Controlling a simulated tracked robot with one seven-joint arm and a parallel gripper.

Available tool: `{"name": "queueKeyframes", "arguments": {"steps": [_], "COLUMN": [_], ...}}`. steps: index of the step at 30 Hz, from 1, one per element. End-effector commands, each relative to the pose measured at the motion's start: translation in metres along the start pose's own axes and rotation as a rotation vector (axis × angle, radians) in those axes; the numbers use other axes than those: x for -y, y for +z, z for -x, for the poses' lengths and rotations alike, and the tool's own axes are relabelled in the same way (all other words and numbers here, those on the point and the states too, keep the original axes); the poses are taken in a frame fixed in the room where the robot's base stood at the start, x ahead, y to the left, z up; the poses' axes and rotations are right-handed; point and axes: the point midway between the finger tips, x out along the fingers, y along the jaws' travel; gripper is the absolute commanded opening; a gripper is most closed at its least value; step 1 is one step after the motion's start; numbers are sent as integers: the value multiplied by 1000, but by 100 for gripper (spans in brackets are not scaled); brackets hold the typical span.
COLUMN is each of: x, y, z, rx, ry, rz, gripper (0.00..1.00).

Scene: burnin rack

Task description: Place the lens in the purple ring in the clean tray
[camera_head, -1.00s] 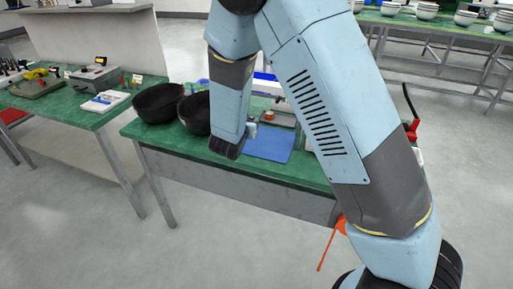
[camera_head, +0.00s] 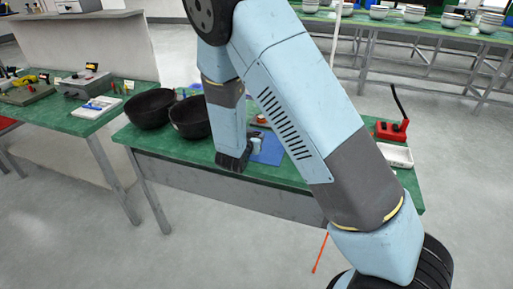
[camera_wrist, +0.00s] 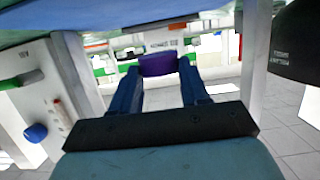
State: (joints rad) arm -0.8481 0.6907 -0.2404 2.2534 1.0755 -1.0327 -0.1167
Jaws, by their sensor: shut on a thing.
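My gripper (camera_wrist: 160,76) shows in the wrist view with its two blue fingers shut on a purple ring (camera_wrist: 158,64). The ring is seen edge-on, so the lens inside it cannot be made out. In the head view my arm's lower end hangs at the front edge of the green table, left of a blue mat (camera_head: 270,150); fingers and ring cannot be made out there. A shallow white tray (camera_head: 396,156) lies at the table's right end. I cannot tell whether it is the clean tray.
Two black bowls (camera_head: 151,108) stand on the table (camera_head: 290,178) left of my arm. A red device with a black lever (camera_head: 391,131) stands behind the white tray. Another green table (camera_head: 92,118) with tools is at the left. My arm hides much of the table's middle.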

Motion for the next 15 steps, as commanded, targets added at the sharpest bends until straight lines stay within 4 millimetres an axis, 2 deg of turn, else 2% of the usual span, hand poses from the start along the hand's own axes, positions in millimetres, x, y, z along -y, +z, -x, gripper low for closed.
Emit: {"name": "queueKeyframes", "arguments": {"steps": [8,15], "x": [0,0], "y": [14,39], "z": [-4,-12], "rx": [0,1], "ry": [0,0], "rz": [1,2], "gripper": [12,12]}}
